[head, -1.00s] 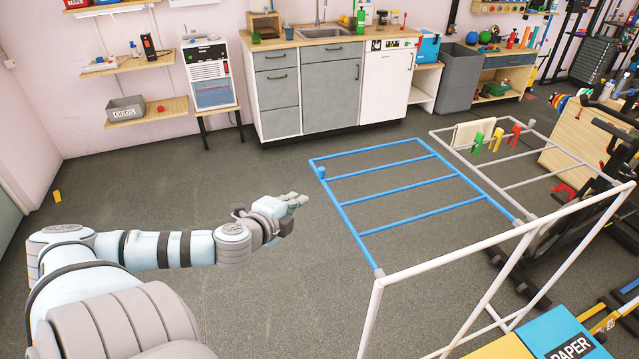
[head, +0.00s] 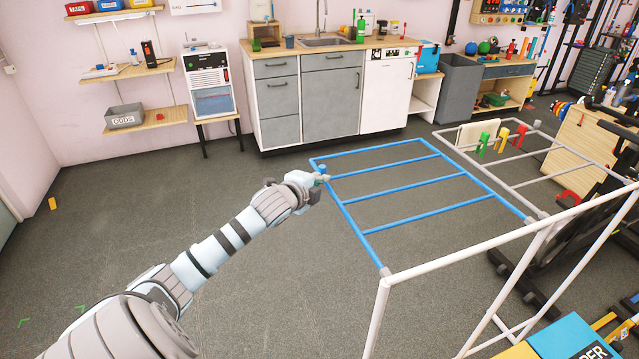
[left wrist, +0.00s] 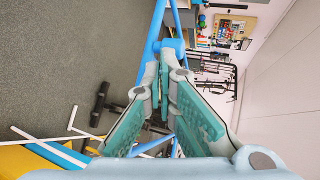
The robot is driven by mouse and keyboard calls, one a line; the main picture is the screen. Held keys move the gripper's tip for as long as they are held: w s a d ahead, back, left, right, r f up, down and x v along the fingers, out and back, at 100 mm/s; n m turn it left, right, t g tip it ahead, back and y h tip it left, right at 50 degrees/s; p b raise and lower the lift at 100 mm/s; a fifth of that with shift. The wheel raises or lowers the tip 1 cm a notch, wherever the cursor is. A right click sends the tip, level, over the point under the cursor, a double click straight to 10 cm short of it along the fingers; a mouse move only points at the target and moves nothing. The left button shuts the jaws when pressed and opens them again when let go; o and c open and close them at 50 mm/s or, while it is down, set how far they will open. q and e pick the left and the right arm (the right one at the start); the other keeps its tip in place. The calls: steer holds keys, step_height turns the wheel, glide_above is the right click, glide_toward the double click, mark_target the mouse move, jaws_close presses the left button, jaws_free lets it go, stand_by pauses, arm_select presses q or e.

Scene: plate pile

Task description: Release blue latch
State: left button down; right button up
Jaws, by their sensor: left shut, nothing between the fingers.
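The drying rack's blue wing (head: 400,190) stretches out level, with several crossbars. The small blue latch (head: 322,169) sits at its far left corner; in the left wrist view the latch (left wrist: 174,44) shows just past the fingertips. My left gripper (head: 322,181) is at that corner, right by the latch. In the left wrist view its teal-padded fingers (left wrist: 166,62) are together at the tips with nothing between them. I cannot tell whether the tips touch the latch. My right gripper is not in view.
The rack's white legs (head: 376,310) stand at the front right. Its grey wing (head: 520,182) carries a cloth (head: 470,135) and several coloured pegs. Kitchen cabinets (head: 330,100) line the back wall.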

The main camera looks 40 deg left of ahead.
mark_target(322, 171)
arm_select(q)
steer(key=shift+w+a, duration=0.1)
steer(key=shift+w, duration=0.3)
steer(key=a, duration=0.1)
steer(key=w+a, duration=0.1)
steer(key=a, duration=0.1)
steer(key=shift+w+a, duration=0.15)
steer(key=shift+w, duration=0.15)
